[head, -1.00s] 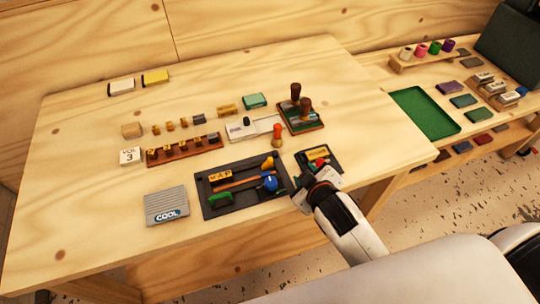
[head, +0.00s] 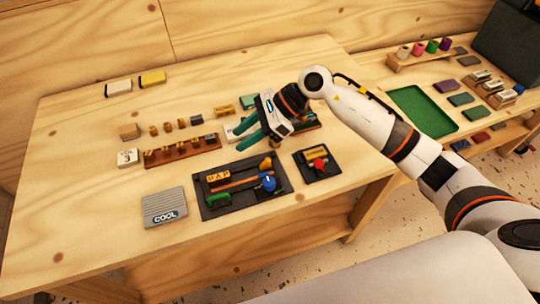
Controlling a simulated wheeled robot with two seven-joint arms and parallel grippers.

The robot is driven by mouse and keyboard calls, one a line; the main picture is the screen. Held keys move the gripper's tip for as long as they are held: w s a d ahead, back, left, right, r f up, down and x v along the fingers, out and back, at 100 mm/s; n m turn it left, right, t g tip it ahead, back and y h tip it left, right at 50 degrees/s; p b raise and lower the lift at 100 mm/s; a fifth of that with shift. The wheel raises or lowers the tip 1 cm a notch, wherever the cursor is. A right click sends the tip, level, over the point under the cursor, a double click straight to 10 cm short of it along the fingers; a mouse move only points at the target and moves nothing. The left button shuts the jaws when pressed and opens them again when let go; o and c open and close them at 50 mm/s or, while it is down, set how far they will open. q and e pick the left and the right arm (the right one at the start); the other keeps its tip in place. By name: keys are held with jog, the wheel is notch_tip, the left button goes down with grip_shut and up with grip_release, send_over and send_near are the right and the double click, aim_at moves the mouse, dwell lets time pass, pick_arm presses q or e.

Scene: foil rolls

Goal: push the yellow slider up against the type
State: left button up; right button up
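The dark tray (head: 207,208) lies flat near the front middle of the table. The yellow type (head: 218,176) with black letters sits at its upper left. The yellow slider (head: 266,164) is at its upper right, with a gap between it and the type. A blue knob (head: 267,183) and a green piece (head: 218,200) are also in the tray, beside a brown bar (head: 236,182). My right gripper (head: 238,139) has green fingers spread apart, with nothing seen between them. It hangs beyond the tray's back edge, apart from the slider. My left gripper is out of view.
A small dark plate (head: 328,174) with a red knob lies right of the tray. A grey COOL block (head: 164,207) is at left. A brown rack (head: 182,151) stands behind. My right arm partly hides the stamp stand. The table's front left is clear.

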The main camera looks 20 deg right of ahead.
aim_at(269, 159)
jog(key=w+d+f+n+g+h, duration=0.1)
jog(key=w+d+f+n+h, duration=0.1)
jog(key=d+h, duration=0.65)
jog(key=f+p, duration=0.1)
jog(key=f, duration=0.2)
jog(key=a+f+y+p, duration=0.1)
jog(key=f, duration=0.2)
jog(key=a+f+y+p, duration=0.1)
jog(key=f, duration=0.2)
jog(key=shift+s+f+y, duration=0.25)
jog(key=shift+s+f, duration=0.05)
jog(key=shift+s, duration=0.05)
jog(key=shift+a+f, duration=0.15)
jog(key=shift+f, duration=0.5)
grip_shut()
